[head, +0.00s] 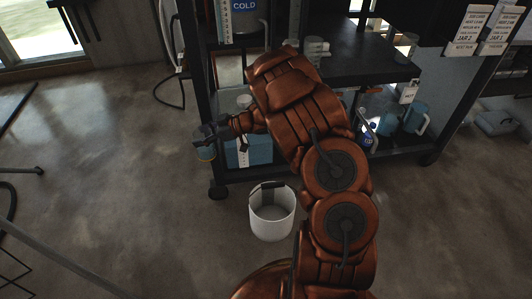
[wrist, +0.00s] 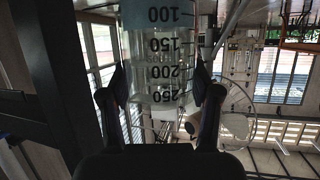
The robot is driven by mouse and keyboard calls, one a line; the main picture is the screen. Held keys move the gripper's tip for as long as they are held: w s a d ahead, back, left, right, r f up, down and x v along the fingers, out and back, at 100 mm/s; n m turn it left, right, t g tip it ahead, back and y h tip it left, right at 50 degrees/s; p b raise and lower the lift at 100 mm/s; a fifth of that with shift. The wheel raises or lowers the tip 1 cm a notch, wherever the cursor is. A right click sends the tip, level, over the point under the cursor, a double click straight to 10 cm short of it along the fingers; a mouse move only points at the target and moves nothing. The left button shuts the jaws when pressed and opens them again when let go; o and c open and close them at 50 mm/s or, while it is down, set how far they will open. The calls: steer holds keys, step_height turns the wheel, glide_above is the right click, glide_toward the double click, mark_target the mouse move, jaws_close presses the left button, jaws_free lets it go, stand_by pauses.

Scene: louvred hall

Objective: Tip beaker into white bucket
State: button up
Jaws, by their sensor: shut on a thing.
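The white bucket (head: 272,222) stands upright on the floor in front of the shelf rack, with a dark patch at its inner back wall. It looks empty. My gripper (head: 208,138) is up and to the left of the bucket in the head view, apart from it. It is shut on a clear beaker (head: 205,154), mostly hidden there. In the wrist view the beaker (wrist: 160,75) sits between both fingers (wrist: 163,90), its printed numbers upside down in the picture. A pale blue band shows near its 100 mark; I cannot tell its exact tilt.
A dark shelf rack (head: 203,75) stands behind the bucket. It holds a COLD container (head: 245,18), a blue box (head: 258,152), blue jugs (head: 415,118) and glassware (head: 405,47). Bare floor (head: 110,150) lies open to the left, with a hose at its edge.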

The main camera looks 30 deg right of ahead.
steer(key=s+d+f+n+b, duration=0.2)
steer(key=d+f+n, duration=0.1)
steer(key=d+f, duration=0.4)
steer(key=s+d+f+n+t+b, duration=0.1)
steer(key=d+f+n+b, duration=0.1)
steer(key=d+f, duration=0.5)
steer(key=s+d+f+n+t+b, duration=0.1)
steer(key=s+d+f+n+b, duration=0.1)
steer(key=d+f+n, duration=0.3)
steer(key=d+f, duration=0.3)
steer(key=f, duration=0.1)
steer(key=shift+s+f+y, duration=0.3)
steer(key=shift+f, duration=0.05)
stand_by(0.4)
steer(key=shift+s+f+n+b, duration=0.2)
steer(key=shift+n+b, duration=0.15)
steer(key=shift+n, duration=0.15)
steer(key=shift+w, duration=0.1)
steer(key=shift+s+a+f+n+t+b, duration=0.15)
steer(key=shift+s+f+n+t+b, duration=0.1)
steer(key=shift+f+n+t+b, duration=0.4)
